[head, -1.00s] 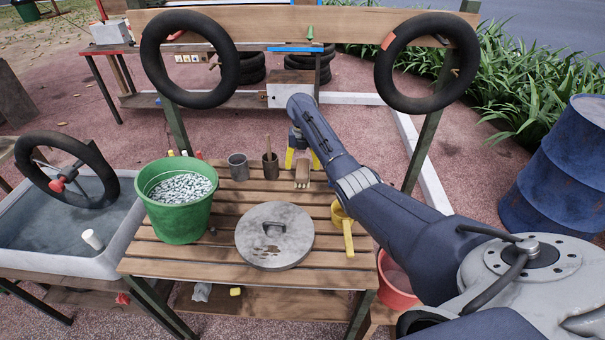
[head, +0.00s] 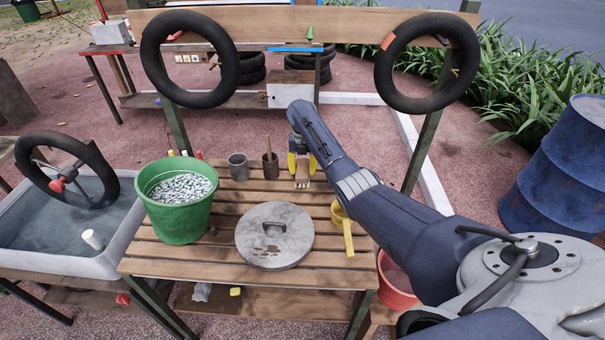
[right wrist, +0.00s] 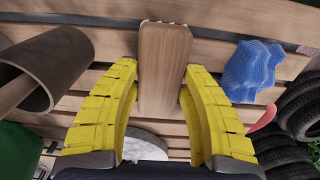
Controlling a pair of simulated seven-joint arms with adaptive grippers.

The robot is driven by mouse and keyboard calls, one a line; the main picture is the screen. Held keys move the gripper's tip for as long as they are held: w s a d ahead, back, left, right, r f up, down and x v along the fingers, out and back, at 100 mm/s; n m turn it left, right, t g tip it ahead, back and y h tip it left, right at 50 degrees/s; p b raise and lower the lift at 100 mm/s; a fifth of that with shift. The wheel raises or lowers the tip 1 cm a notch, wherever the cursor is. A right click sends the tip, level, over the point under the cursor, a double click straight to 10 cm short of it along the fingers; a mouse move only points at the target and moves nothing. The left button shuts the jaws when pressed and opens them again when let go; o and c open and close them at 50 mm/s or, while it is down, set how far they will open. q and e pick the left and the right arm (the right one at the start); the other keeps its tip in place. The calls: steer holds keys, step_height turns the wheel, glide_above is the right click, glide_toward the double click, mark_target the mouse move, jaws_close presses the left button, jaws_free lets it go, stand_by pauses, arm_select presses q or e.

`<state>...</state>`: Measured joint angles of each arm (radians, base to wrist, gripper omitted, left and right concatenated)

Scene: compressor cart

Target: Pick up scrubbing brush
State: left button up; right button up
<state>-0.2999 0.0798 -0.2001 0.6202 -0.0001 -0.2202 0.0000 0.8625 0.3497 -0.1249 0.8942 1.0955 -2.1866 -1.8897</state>
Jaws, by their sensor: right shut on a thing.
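The scrubbing brush (head: 302,182) has a wooden block with pale bristles and lies near the back of the slatted table. In the right wrist view its wooden block (right wrist: 163,62) points away between the yellow fingers. The arm and fingers hide part of the brush in the head view. My left gripper is in neither current view.
A brown pot (head: 270,167) with a wooden handle and a grey tin cup (head: 237,167) stand left of the brush. A round metal lid (head: 262,250), green bucket (head: 178,222) and yellow-handled tool (head: 348,238) are nearby. A blue cloth (right wrist: 250,70) shows close by in the wrist view.

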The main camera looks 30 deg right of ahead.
mark_target(303, 167)
steer(key=shift+c, duration=0.8)
steer(key=shift+r, duration=0.1)
step_height(303, 167, up, 10)
steer(key=shift+f, duration=0.1)
steer(key=o, duration=0.6)
steer(key=c, duration=0.5)
